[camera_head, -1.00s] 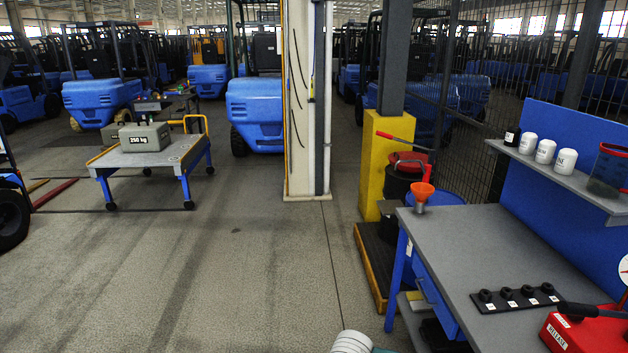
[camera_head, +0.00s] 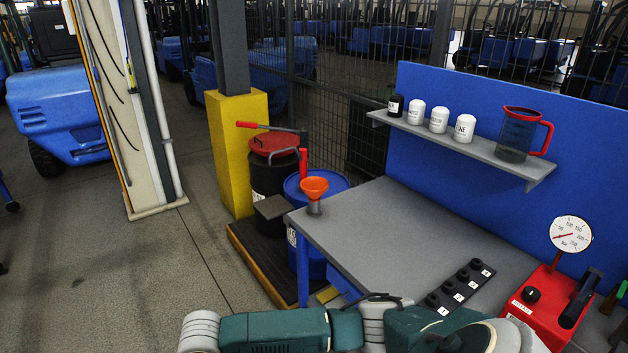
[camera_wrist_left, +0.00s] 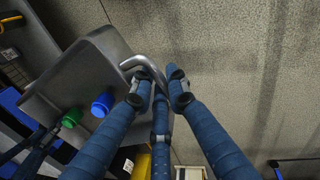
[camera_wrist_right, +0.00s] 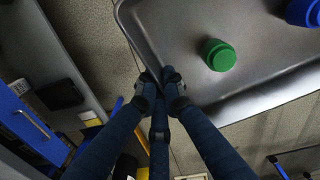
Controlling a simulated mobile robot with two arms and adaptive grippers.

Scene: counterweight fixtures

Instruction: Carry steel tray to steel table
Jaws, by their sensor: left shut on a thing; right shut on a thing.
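The steel tray is a grey, shallow tray with a raised rim; it shows in the left wrist view (camera_wrist_left: 70,80) and the right wrist view (camera_wrist_right: 180,30). My left gripper (camera_wrist_left: 158,85) is shut on the bent metal handle at one end of the tray. My right gripper (camera_wrist_right: 160,85) is shut at the tray's opposite edge; the grip itself is partly hidden by the fingers. A green cap (camera_wrist_right: 219,55) and a blue cap (camera_wrist_right: 303,12) are in the tray. The head view shows neither tray nor grippers. A grey-topped workbench (camera_head: 385,230) stands there; I cannot tell whether it is the steel table.
A teal arm of mine (camera_head: 275,330) crosses the bottom of the head view. An orange funnel (camera_head: 314,188), a black strip with knobs (camera_head: 460,285) and a red gauge unit (camera_head: 545,305) are on the workbench. Drums (camera_head: 275,180) and a yellow post (camera_head: 235,150) stand beyond.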

